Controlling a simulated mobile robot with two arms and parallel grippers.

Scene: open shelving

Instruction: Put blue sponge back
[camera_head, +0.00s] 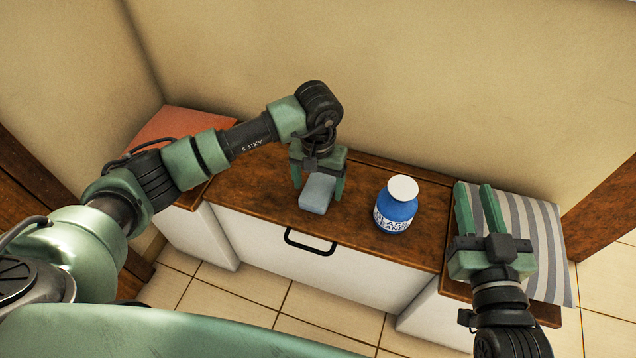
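The blue sponge (317,194), a pale blue-grey block, lies on or just above the brown wooden cabinet top, left of the bottle. My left gripper (318,185) points down over it, with one green finger on each side. The fingers look spread around the sponge, and I cannot tell whether they touch it. My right gripper (480,208) is open and empty over the right end of the cabinet, in front of the striped cushion.
A blue bottle (396,206) with a white cap stands right of the sponge. A striped cushion (543,240) lies at the right end and an orange cushion (180,125) at the left. The white drawer front (345,268) has a black handle (310,243). A wall stands behind.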

